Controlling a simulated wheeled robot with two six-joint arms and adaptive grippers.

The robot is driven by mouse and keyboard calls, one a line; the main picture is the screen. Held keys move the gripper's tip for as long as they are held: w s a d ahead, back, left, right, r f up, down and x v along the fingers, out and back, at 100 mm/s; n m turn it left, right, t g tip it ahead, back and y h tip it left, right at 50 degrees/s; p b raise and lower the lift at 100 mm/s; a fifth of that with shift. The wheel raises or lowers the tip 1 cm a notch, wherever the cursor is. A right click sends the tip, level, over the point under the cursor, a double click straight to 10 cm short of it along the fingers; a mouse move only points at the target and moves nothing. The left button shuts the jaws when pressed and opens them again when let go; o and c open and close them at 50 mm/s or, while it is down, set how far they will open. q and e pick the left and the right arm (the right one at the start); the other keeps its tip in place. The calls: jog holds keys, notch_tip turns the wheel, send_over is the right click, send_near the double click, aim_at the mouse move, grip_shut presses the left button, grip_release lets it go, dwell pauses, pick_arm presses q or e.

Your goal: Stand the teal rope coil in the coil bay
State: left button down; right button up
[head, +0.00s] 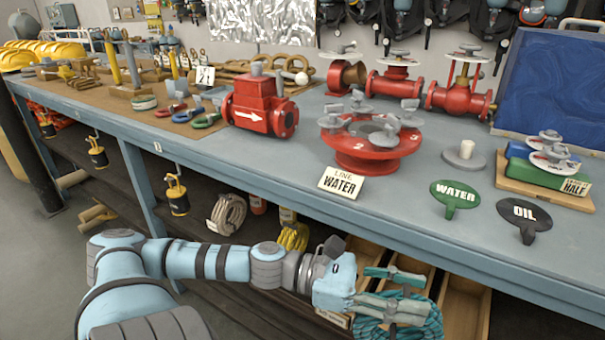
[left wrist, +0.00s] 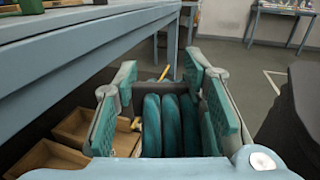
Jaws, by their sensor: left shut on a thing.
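The teal rope coil (head: 408,322) is in my left gripper (head: 410,292), in front of the bench's lower shelf. In the left wrist view the coil's loops (left wrist: 170,125) stand upright between the two teal-padded fingers (left wrist: 168,95). The fingers are shut on it, and hide part of it in the head view. Wooden-walled bays (head: 466,306) open in the shelf beyond the gripper; they also show at the left in the left wrist view (left wrist: 55,155). I cannot tell which one is the coil bay. My right gripper is not in view.
A beige rope coil (head: 228,214) and a yellow coil (head: 293,237) are on the lower shelf. The blue bench top (head: 290,165) overhangs the shelf. On it are a red valve body (head: 258,108) and a red flange (head: 365,150). Open floor (left wrist: 240,75) lies to the right in the wrist view.

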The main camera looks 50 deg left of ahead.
pick_arm(q)
jog(key=w+a+f+n+t+y+b, duration=0.1)
jog(key=w+a+f+n+t+y, duration=0.35)
jog(key=a+f+n+y, duration=0.2)
jog(key=s+a+f+n+t+y, duration=0.1)
jog(key=s+a+f+n+y, duration=0.1)
jog(key=a+f+n+y, duration=0.2)
jog(key=s+a+f+n+t+y, duration=0.1)
jog(key=s+a+f+n+y, duration=0.1)
jog(key=a+f+n+y, duration=0.2)
jog(key=a+y, duration=0.3)
jog(key=y, duration=0.3)
jog(key=shift+a+b, duration=0.25)
jog(key=shift+b, duration=0.05)
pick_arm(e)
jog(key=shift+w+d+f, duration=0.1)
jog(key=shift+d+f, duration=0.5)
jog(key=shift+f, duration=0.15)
pick_arm(q)
jog(key=shift+r+n+y, duration=0.1)
jog(key=shift+n+y, duration=0.15)
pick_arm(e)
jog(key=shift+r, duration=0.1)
